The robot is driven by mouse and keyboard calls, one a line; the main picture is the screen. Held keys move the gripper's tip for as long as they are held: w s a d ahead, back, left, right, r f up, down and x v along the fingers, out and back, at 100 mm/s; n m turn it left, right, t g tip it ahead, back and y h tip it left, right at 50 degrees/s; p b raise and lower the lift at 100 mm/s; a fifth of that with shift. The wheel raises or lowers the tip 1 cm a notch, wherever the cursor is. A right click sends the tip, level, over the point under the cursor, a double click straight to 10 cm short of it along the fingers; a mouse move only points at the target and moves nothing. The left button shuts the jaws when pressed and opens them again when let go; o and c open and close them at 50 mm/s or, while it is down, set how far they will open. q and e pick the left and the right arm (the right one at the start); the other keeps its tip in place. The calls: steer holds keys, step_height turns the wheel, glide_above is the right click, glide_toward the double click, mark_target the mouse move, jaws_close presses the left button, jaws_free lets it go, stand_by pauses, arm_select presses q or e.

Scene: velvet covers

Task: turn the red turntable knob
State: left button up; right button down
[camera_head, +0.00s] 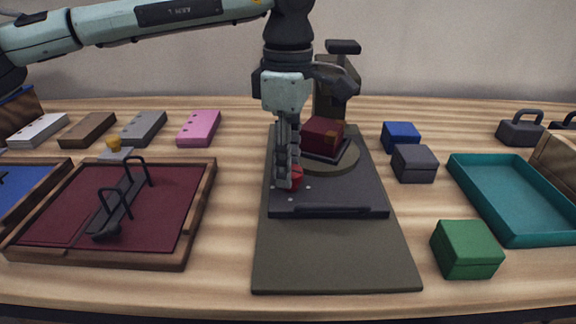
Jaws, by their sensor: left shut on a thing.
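The red turntable knob (297,177) stands on the front left part of a dark turntable base (350,196). My left gripper (289,183) points down and is shut on the knob, hiding much of it. Behind the knob is a round olive platter (345,165) with a dark square tray on it. A dark red box (322,136) sits in that tray. My right gripper is not in view.
Blue (401,136), grey (414,163) and green (466,249) boxes stand right of the base, beside a teal tray (525,238). A wooden tray lined in dark red (180,200) lies left. A dark stand (345,75) rises behind the platter.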

arm_select(q)
steer(key=m+b, duration=0.1)
steer(key=m, duration=0.2)
steer(key=shift+f+m, duration=0.1)
steer(key=shift+m, duration=0.3)
steer(key=m, duration=0.2)
steer(key=shift+w+d+m, duration=0.1)
steer(key=shift+m, duration=0.3)
steer(key=m+b, duration=0.1)
steer(key=m, duration=0.4)
steer(key=shift+m, duration=0.6)
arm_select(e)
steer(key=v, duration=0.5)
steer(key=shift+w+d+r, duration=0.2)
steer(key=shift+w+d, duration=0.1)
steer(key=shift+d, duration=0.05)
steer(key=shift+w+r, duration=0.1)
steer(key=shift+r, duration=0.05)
arm_select(q)
steer(key=o, duration=1.2)
steer(key=shift+c, duration=0.2)
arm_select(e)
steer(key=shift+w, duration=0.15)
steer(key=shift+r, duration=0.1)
arm_select(q)
step_height(320, 180, up, 12)
